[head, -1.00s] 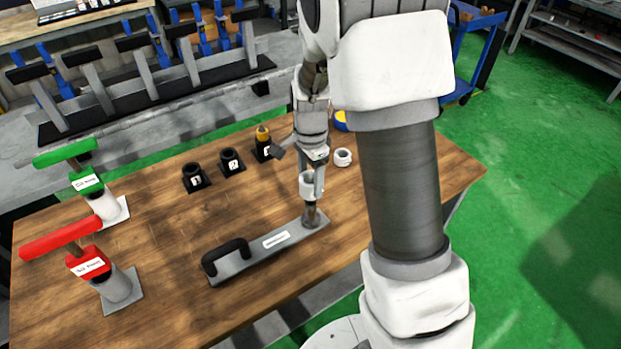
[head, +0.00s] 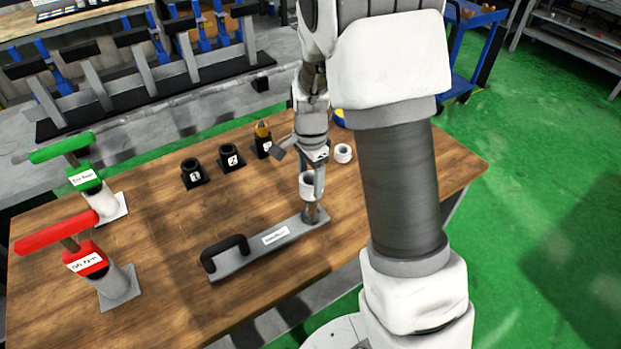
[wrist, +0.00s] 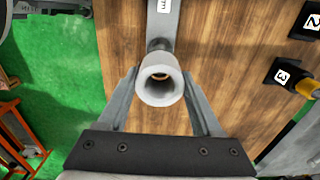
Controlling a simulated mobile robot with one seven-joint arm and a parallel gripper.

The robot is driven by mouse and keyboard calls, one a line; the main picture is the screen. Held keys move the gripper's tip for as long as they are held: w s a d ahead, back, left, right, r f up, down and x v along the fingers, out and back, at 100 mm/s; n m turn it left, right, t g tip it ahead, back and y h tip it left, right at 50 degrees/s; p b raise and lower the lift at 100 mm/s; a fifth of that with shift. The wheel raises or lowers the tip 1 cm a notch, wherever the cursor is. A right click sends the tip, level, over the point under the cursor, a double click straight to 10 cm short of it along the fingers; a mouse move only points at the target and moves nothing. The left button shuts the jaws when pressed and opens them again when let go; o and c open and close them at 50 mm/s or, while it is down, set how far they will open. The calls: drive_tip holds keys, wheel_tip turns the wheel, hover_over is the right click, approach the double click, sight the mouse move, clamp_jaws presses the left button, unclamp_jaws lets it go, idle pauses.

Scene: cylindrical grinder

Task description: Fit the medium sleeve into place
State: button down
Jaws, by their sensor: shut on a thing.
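My gripper (wrist: 163,88) is shut on a pale grey-white sleeve (head: 308,184), with one finger on each side of it. In the wrist view, the sleeve (wrist: 161,92) shows its open bore towards the camera. The sleeve is upright over the grey post (head: 311,213) at the right end of a flat steel plate (head: 240,262) with a black handle. In the wrist view, the post (wrist: 158,45) shows just beyond the sleeve. I cannot tell whether the sleeve's lower end is around the post or just above it. A second white sleeve (head: 342,153) stands on the table, behind and right.
Black numbered holders (head: 194,173) stand at the back of the wooden table (head: 170,235); holder 3 (head: 264,146) contains a yellow-tipped thing. A green-handled tool (head: 84,178) and a red-handled tool (head: 88,260) stand on the left. The table's middle is clear.

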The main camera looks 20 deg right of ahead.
sight(310, 204)
drive_tip(key=shift+f+b, duration=3.1)
drive_tip(key=shift+f, duration=1.35)
unclamp_jaws()
wheel_tip(310, 204, up, 18)
drive_tip(key=p, duration=0.2)
drive_tip(key=shift+f, duration=0.2)
drive_tip(key=s+r+n+t, duration=0.2)
drive_tip(key=s+r+n, duration=0.2)
drive_tip(key=s+n, duration=0.3)
drive_tip(key=s+r+n+t, duration=0.3)
drive_tip(key=s+r+n, duration=0.2)
drive_tip(key=s, duration=0.8)
drive_tip(key=shift+s+n+t, duration=0.2)
drive_tip(key=shift+n+t, duration=0.1)
drive_tip(key=shift+n, duration=0.9)
